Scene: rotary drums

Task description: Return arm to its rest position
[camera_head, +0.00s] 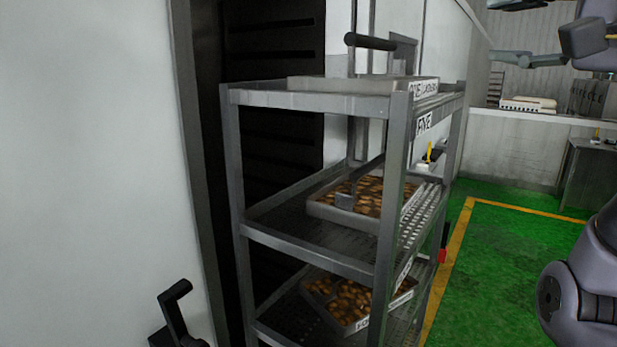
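My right gripper (497,31) is at the upper right, partly cut off by the top edge. Its two grey fingers point left and stand wide apart, with nothing between them. It is raised, to the right of the metal rack and apart from it in the picture. A grey link of my arm (590,285) shows at the lower right edge. My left gripper does not show.
A metal rack (310,101) stands in the middle, with trays of brown pieces (365,198) on its shelves. A dark handle (370,42) is above it. A black angled piece (174,312) is by the white panel (85,150). Green floor (520,260) is clear at right.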

